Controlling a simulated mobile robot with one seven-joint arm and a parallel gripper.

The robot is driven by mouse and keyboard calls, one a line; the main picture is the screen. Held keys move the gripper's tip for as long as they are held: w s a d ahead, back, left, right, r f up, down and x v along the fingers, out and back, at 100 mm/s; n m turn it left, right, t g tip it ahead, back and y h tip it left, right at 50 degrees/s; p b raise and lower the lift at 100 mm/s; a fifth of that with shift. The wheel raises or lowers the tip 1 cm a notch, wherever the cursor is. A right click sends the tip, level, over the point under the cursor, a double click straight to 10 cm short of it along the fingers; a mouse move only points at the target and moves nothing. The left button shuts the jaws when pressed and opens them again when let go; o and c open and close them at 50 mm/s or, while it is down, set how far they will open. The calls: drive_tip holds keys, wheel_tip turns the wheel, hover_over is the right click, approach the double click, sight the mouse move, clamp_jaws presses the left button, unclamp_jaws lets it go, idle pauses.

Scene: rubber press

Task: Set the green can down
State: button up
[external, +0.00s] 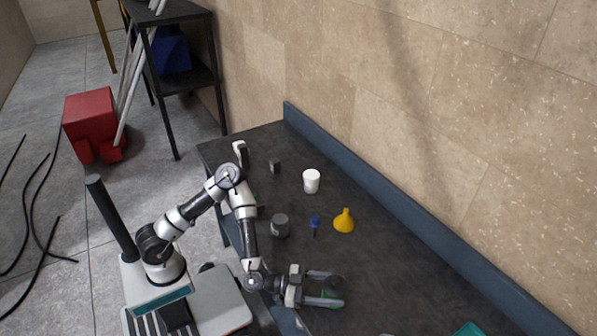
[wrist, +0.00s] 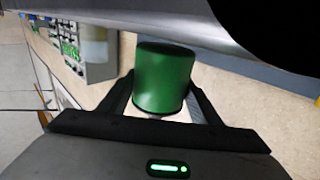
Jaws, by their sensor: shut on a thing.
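The green can (wrist: 163,78) sits between the two fingers of my gripper (wrist: 161,92) in the wrist view, with a finger against each side. In the external view my gripper (external: 325,288) reaches out sideways over the near part of the dark worktop (external: 390,275). A dark rounded shape, seemingly the can (external: 334,287), shows between its fingers there. My gripper is shut on the can. I cannot tell whether the can touches the worktop.
A yellow funnel (external: 344,221), a blue item (external: 314,222), a grey can (external: 280,226), a white tub (external: 311,181) and a small dark can (external: 274,167) stand farther back. A teal thing (external: 468,329) is at the bottom right. A blue rail (external: 400,218) runs along the wall.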

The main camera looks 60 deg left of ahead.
drive_tip(key=shift+f, duration=0.75)
drive_tip(key=shift+f, duration=0.15)
drive_tip(key=o, duration=1.2)
drive_tip(key=shift+f, duration=0.15)
